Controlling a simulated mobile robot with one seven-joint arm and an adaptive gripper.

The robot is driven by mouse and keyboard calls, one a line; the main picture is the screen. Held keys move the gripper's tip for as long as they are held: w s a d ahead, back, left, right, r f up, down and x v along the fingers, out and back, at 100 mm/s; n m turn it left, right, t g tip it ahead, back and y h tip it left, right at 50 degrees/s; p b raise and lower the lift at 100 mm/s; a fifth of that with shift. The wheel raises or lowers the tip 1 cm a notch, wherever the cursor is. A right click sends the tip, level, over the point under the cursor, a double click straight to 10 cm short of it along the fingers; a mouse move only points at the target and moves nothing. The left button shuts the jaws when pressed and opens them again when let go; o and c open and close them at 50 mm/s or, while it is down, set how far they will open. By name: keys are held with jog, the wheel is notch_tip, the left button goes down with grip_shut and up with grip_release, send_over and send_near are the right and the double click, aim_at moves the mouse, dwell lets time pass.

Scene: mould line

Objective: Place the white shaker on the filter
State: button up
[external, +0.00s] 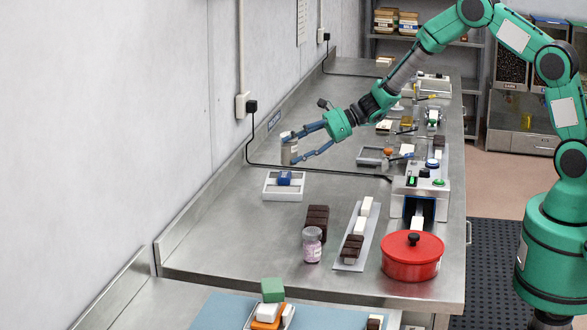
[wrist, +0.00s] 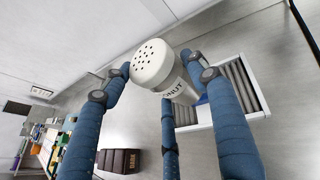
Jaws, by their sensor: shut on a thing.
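The white shaker (wrist: 152,64) has a lid with several holes and a partly visible label. My gripper (external: 299,145) is shut on it, with blue fingers around its sides in the wrist view (wrist: 160,75). In the external view the shaker (external: 289,152) is held in the air near the wall. The filter appears to be the white-framed tray with grey ribs (external: 270,193) on the steel counter, below and apart from the shaker. It shows partly behind the shaker and fingers in the wrist view (wrist: 238,82). A blue item (external: 285,178) sits on it.
A machine (external: 437,196) is at right. A black cable crosses the counter behind the filter.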

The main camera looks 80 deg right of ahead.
aim_at(289, 155)
jog(key=shift+w+d, duration=0.15)
jog(key=shift+w, duration=0.65)
jog(key=shift+f, duration=0.1)
jog(key=shift+f+b, duration=0.35)
jog(key=shift+f, duration=1.35)
jog(key=shift+f, duration=0.15)
jog(key=o, duration=1.3)
jog(key=shift+c, duration=0.2)
jog(key=shift+r, duration=0.2)
jog(key=p+v, duration=0.1)
jog(key=v, duration=1.1)
